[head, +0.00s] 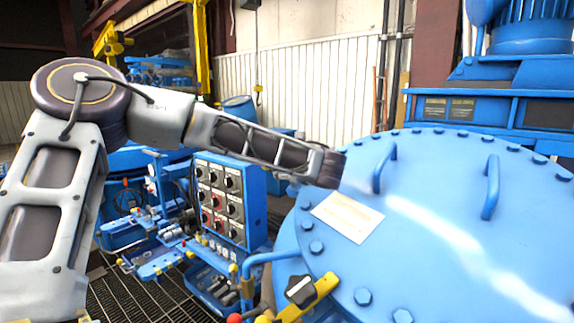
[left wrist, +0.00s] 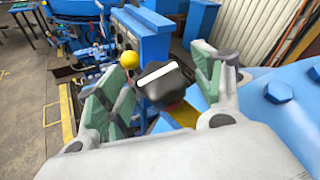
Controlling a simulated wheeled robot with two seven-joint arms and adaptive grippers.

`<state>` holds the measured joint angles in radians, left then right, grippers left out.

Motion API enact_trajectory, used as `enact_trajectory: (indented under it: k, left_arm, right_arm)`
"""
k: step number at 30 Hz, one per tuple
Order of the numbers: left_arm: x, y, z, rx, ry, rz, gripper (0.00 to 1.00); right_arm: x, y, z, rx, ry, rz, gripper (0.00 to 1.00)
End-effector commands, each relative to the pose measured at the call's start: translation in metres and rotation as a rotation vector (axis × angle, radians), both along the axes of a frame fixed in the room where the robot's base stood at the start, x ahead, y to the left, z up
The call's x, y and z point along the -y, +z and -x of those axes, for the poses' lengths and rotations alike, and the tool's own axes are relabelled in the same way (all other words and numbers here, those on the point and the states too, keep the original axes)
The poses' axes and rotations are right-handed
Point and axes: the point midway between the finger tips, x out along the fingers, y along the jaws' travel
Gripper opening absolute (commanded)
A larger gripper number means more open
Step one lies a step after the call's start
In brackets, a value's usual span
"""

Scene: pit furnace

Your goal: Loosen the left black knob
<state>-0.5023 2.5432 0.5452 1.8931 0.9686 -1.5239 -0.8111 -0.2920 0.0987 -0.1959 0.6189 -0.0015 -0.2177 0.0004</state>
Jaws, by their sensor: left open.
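A black knob (head: 300,290) sits on a yellow bar (head: 318,298) at the near left edge of the big blue lid in the head view. In the left wrist view, a black knob (left wrist: 163,82) with a white stripe on top stands above a yellow bar (left wrist: 184,114). My left gripper (left wrist: 168,88) is open, its green-padded fingers on either side of this knob in the picture. I cannot tell whether either finger touches it. In the head view my left arm reaches in over the lid's left edge, but its fingers do not show. My right gripper is in neither view.
The blue lid (head: 440,220) carries rim bolts, two raised handles and a white label (head: 346,217). A blue control box (head: 228,198) stands to the left. A yellow ball (left wrist: 129,60) is close beside the knob in the wrist view. Grated floor lies at lower left.

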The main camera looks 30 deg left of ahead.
Motion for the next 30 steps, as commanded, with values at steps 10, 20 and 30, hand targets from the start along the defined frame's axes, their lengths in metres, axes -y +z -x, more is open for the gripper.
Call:
enact_trajectory:
  k: [10,20,30]
  left_arm:
    - [0.034,0.009,0.025,-0.001,-0.002,0.000,0.67]
    - [0.071,0.018,0.053,-0.002,-0.002,-0.001,0.67]
    - [0.087,0.022,0.066,-0.002,0.000,-0.001,0.67]
  right_arm:
    - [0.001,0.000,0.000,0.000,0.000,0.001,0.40]
    - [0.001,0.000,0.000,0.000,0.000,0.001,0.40]
    - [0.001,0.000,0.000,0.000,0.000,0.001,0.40]
